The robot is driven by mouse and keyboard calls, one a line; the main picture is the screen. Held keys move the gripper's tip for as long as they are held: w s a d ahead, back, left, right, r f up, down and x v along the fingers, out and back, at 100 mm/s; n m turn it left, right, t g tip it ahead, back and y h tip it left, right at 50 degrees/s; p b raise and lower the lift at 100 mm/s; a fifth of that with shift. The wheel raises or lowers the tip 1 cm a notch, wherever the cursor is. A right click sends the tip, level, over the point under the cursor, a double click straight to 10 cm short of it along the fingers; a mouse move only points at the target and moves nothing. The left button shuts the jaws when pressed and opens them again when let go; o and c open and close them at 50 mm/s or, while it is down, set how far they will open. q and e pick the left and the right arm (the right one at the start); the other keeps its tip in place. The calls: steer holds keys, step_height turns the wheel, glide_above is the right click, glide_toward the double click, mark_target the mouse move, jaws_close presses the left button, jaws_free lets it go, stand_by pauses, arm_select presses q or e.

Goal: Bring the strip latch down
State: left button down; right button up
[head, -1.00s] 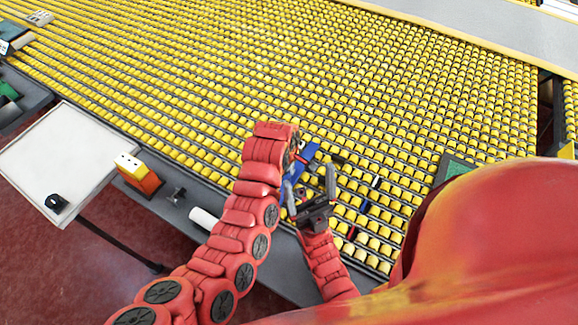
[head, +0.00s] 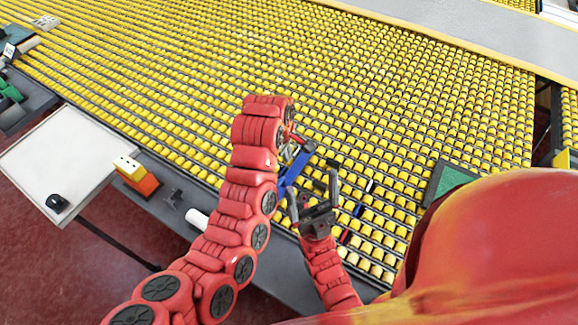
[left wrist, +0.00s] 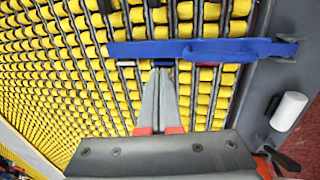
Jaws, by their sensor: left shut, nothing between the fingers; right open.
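A blue strip (left wrist: 225,48), which I take for the strip latch, lies across the rollers in the left wrist view. Its right end reaches a dark bracket (left wrist: 287,48) at the bed's edge. The strip shows partly in the head view (head: 292,172), beside my left wrist. My left gripper (left wrist: 162,70) is shut and empty, its fingertips just below the strip in the left wrist view; I cannot tell whether they touch it. In the head view my left wrist hides most of that gripper. My right gripper (head: 312,190) is open and empty, close to the strip's right.
The yellow roller bed (head: 400,90) spreads widely beyond my arms. A white roll (head: 197,218) lies on the grey front ledge. An orange-yellow block (head: 136,174) stands near a white side table (head: 62,160). A green-topped pad (head: 450,180) is at the right.

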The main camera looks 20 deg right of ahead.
arm_select(q)
steer(key=r, duration=0.4)
steer(key=shift+w+r, duration=0.1)
steer(key=shift+w, duration=0.1)
steer(key=shift+w+a, duration=0.1)
stand_by(0.3)
